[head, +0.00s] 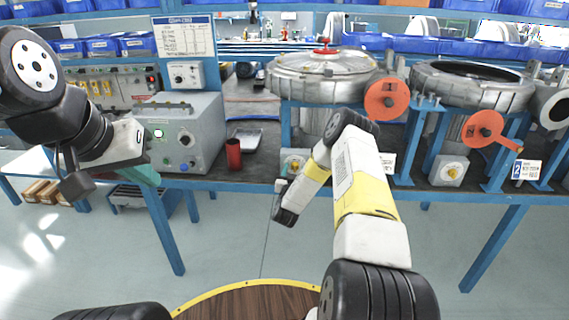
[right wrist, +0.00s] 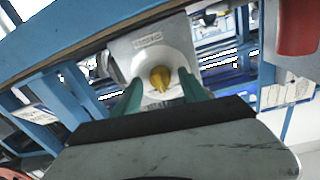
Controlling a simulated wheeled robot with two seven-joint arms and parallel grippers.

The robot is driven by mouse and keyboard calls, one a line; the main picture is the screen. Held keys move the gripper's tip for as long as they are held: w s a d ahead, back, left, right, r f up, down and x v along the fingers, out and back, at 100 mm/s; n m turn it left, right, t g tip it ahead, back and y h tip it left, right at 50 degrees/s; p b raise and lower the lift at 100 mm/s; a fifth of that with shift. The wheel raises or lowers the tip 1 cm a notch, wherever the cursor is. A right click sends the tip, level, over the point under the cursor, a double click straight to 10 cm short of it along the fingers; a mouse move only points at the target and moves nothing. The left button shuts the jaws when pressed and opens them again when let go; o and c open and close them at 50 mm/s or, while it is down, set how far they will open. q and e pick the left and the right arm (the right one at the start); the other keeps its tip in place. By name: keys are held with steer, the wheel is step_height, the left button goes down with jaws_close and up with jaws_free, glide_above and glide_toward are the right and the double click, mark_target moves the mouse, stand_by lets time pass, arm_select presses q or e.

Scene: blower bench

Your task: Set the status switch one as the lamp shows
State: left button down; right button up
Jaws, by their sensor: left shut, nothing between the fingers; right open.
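In the head view my right arm mostly hides that gripper. My left gripper (head: 148,174) is shut and empty, before the bench at left.
Round metal housings (head: 325,85) and orange discs (head: 387,98) stand above. A red cup (head: 233,154) is near the bench's front edge. The floor in front is clear.

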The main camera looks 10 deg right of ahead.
jaws_close()
steer(key=shift+m, duration=0.3)
steer(key=m, duration=0.4)
steer(key=shift+m+g+y, duration=0.3)
steer(key=shift+m, duration=1.7)
jaws_free()
